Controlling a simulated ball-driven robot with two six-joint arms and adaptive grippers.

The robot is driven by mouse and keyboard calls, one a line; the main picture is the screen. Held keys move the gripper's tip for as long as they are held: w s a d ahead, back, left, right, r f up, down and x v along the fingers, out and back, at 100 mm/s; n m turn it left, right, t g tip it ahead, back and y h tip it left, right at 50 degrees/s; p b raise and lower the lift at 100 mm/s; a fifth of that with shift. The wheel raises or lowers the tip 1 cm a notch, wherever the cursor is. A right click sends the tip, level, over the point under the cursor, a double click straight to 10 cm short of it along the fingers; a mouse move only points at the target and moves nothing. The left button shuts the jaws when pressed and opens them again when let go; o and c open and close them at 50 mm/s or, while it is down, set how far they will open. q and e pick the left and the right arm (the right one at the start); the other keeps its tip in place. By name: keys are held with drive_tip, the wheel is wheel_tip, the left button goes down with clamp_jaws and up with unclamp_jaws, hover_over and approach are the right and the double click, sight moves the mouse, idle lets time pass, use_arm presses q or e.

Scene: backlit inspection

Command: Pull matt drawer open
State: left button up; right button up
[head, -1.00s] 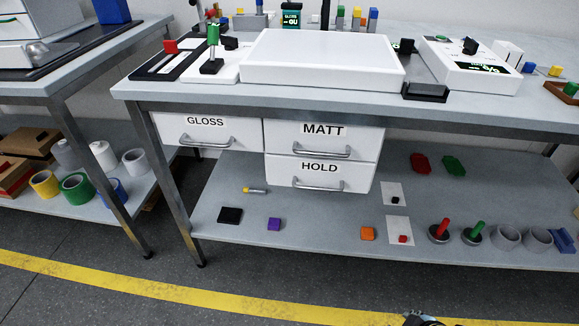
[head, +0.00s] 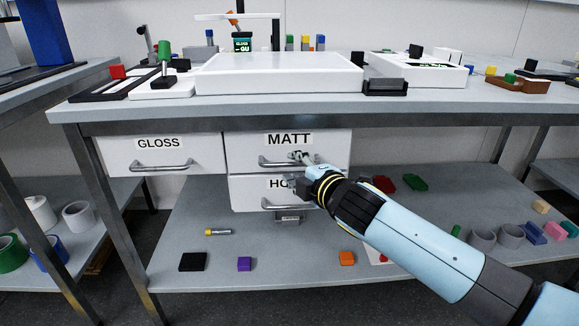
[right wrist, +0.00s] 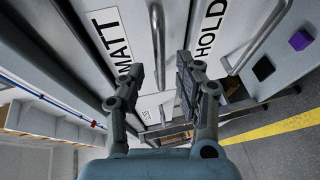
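The matt drawer (head: 240,150) is a white front labelled MATT under the bench top, and it looks shut. Its grey bar handle (head: 270,162) runs level across the front and also shows in the right wrist view (right wrist: 157,40). My right gripper (head: 294,170) is at the right part of this handle, with one finger near the bar and the other lower, before the HOLD front. In the right wrist view its fingers (right wrist: 160,80) are spread apart, with the MATT handle in line with the gap. Contact cannot be told. My left gripper is not in view.
The GLOSS drawer (head: 115,155) is to the left. The bench top (head: 430,104) overhangs the drawers. A lower shelf (head: 310,240) carries small loose items.

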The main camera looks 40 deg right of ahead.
sight(291, 165)
drive_tip(key=shift+x, duration=1.25)
drive_tip(key=shift+w+f, duration=0.1)
drive_tip(key=shift+w, duration=0.25)
drive_tip(key=shift+c, duration=1.4)
clamp_jaws()
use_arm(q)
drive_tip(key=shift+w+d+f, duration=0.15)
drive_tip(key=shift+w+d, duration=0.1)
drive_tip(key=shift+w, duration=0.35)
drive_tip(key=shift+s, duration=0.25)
